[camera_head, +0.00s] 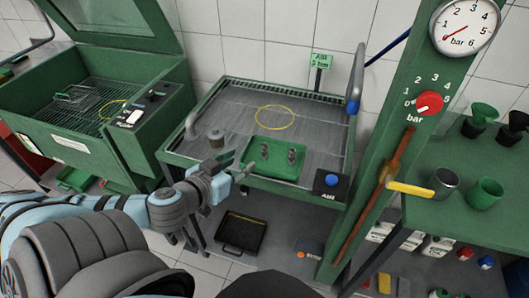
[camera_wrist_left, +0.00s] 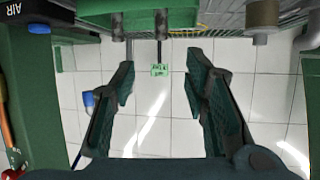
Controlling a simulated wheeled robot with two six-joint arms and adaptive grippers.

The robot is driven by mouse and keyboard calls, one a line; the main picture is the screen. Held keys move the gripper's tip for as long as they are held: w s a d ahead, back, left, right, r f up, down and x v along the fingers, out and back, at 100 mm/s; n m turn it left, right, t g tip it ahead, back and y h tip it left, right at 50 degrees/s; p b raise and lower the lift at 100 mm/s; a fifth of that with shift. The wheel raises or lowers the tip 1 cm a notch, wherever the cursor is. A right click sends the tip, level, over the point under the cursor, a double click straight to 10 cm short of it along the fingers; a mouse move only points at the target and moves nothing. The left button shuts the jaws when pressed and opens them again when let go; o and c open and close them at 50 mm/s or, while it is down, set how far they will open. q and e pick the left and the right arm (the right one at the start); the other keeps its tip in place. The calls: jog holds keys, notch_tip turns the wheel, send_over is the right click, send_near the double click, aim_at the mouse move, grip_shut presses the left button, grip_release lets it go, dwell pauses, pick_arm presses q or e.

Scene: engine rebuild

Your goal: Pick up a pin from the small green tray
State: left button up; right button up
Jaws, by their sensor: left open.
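The small green tray (camera_head: 261,171) sits near the front edge of the grey bench top in the head view. Two grey upright pins, a left pin (camera_head: 265,151) and a right pin (camera_head: 292,155), stand in it. My left gripper (camera_head: 238,166) is just left of the tray, open and empty, apart from the pins. Dark rod shapes show at the top of that view, beyond the fingertips. My right gripper is not in view.
A yellow ring (camera_head: 275,108) lies on the bench (camera_head: 318,112) behind the tray. A short grey cylinder (camera_head: 216,139) stands left of it. A black box with a blue button (camera_head: 331,181) is to the right. A green post (camera_head: 378,150) rises farther right.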

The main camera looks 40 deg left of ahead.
aim_at(263, 148)
pick_arm(q)
jog(key=b+x, duration=0.2)
jog(key=x, duration=0.2)
jog(key=b+x, duration=0.3)
jog(key=x, duration=0.2)
jog(key=b+x, duration=0.3)
jog(key=x, duration=0.2)
jog(key=shift+s+a+f, duration=0.1)
jog(key=shift+s+f, duration=0.05)
jog(key=shift+f, duration=0.15)
grip_shut()
